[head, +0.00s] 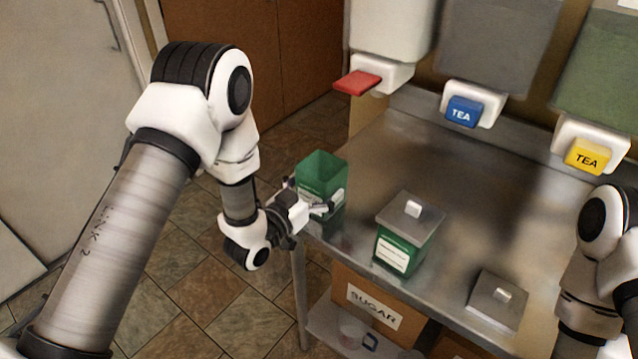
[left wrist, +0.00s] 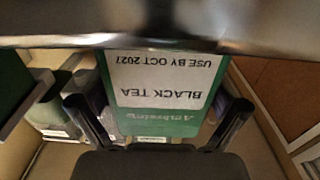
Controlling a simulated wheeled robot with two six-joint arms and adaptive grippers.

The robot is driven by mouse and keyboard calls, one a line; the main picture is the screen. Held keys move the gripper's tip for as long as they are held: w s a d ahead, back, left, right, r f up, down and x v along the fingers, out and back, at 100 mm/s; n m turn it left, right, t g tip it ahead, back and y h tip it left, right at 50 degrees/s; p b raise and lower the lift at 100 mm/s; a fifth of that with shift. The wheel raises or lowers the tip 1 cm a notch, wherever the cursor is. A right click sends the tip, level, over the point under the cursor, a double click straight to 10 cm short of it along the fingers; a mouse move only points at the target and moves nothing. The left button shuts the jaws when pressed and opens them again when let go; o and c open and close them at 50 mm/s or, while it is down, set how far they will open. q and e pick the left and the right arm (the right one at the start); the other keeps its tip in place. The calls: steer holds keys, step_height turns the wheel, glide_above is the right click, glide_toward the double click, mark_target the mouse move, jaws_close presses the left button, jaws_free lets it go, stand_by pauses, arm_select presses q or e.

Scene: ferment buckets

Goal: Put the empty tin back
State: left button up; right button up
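An open-topped green tin (head: 318,170) stands upright at the left edge of the steel table. Its inside looks green, and its bottom is hidden. In the left wrist view the tin (left wrist: 165,85) shows upside down, with a white label reading "BLACK TEA, USE BY OCT 2027". My left gripper (head: 308,198) is at the tin's near left side, with its fingers on either side of it. In the left wrist view the fingers (left wrist: 162,110) splay outward, with gaps between them and the tin. My right arm shows at the right edge; its gripper is out of view.
A lidded green tin (head: 405,240) stands mid-table. A loose square lid (head: 497,300) lies near the front right. Dispensers with red (head: 358,82), blue (head: 461,111) and yellow (head: 587,157) levers hang at the back. A sugar box (head: 372,305) sits below.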

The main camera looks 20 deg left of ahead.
arm_select(q)
steer(key=shift+s+r, duration=0.1)
steer(key=shift+a+f, duration=0.1)
steer(key=shift+f, duration=0.1)
steer(key=b+v, duration=0.3)
steer(key=v, duration=0.8)
steer(key=s+f+n+g+y, duration=0.1)
steer(key=s+f+g, duration=0.25)
steer(key=f, duration=0.45)
steer(key=s+f+g+y, duration=0.2)
steer(key=s+f+g, duration=0.15)
steer(key=f, duration=0.45)
steer(key=s+a+f+n+g+y, duration=0.1)
steer(key=s+f+g, duration=0.4)
steer(key=s, duration=0.3)
steer(key=s+a+f+n+g+y, duration=0.2)
steer(key=s+f+g, duration=0.2)
steer(key=s+f, duration=0.3)
steer(key=s, duration=0.2)
steer(key=shift+s+a+f+n+g, duration=0.2)
steer(key=shift+s+f+n+g, duration=0.1)
steer(key=shift+g, duration=0.1)
